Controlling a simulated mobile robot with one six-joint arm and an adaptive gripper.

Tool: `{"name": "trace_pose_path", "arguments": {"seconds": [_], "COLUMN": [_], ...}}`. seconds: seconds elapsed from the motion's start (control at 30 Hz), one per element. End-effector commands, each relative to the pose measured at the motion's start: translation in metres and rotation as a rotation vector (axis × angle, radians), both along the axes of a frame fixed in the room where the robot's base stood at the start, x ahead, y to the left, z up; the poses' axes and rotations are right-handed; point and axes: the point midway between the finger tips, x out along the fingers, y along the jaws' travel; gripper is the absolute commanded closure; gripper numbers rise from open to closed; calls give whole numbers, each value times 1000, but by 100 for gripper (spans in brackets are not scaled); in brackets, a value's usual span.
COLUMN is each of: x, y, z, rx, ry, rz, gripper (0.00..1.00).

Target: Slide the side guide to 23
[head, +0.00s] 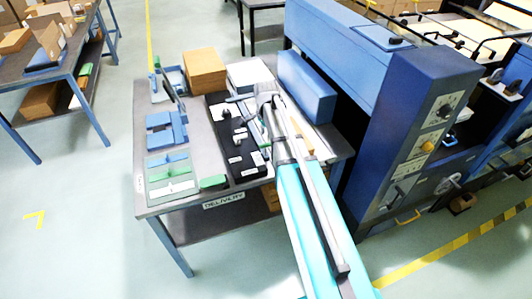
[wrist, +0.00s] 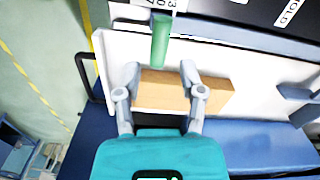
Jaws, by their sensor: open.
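In the wrist view, my gripper (wrist: 159,72) is open over a white surface (wrist: 115,65), its two fingers apart with nothing held. A green upright piece (wrist: 160,42) stands just beyond the fingertips, in line with the gap between them. It may be the side guide or its handle; I cannot be sure. A white scale strip (wrist: 163,4) with printed numbers is at the top edge, too cut off to read a setting. A tan block (wrist: 180,92) lies below and between the fingers. In the head view, my arm hides most of this area.
The grey table (head: 185,203) carries a black board (head: 251,176) with labels, a brown stack (head: 205,70) and a blue box (head: 306,85). A tall blue machine (head: 410,140) stands close on the right. The floor left of the table is clear.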

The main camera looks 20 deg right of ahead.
Motion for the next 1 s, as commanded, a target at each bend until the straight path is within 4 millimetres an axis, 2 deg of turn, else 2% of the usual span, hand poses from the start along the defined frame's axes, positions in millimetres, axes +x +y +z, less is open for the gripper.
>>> {"name": "trace_pose_path", "arguments": {"seconds": [0.03, 0.7, 1.0], "x": [0, 0, 0], "y": [0, 0, 0], "z": [-8, -60, -76], "rx": [0, 0, 0], "ry": [0, 0, 0], "rz": [0, 0, 0], "gripper": [49, 49, 49]}}
